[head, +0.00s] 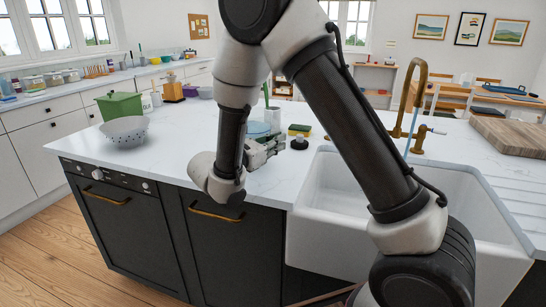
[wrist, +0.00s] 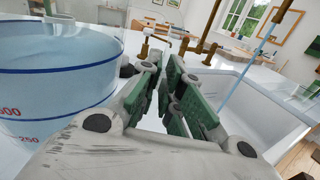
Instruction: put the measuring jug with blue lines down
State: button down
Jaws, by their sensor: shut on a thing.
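The measuring jug (wrist: 58,75) is clear with a pale blue tint and has blue lines and red numbers. It fills the left of the wrist view, upright, close beside my fingers. In the head view the jug (head: 259,129) shows only in part behind my gripper (head: 270,148), over the island counter near its front edge. My gripper (wrist: 163,77), with green finger pads, is shut on the jug. The exact grip spot is hidden. I cannot tell whether the jug's base touches the counter.
A sponge (head: 299,130) and a small dark round item (head: 299,143) stand just right of the jug. The white sink (head: 335,205) with its brass tap (head: 404,95) is further right. Counter (head: 185,135) between is clear.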

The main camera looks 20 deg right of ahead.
jog(key=shift+f, duration=2.15)
jog(key=shift+f, duration=0.1)
jog(key=c, duration=1.6)
grip_release()
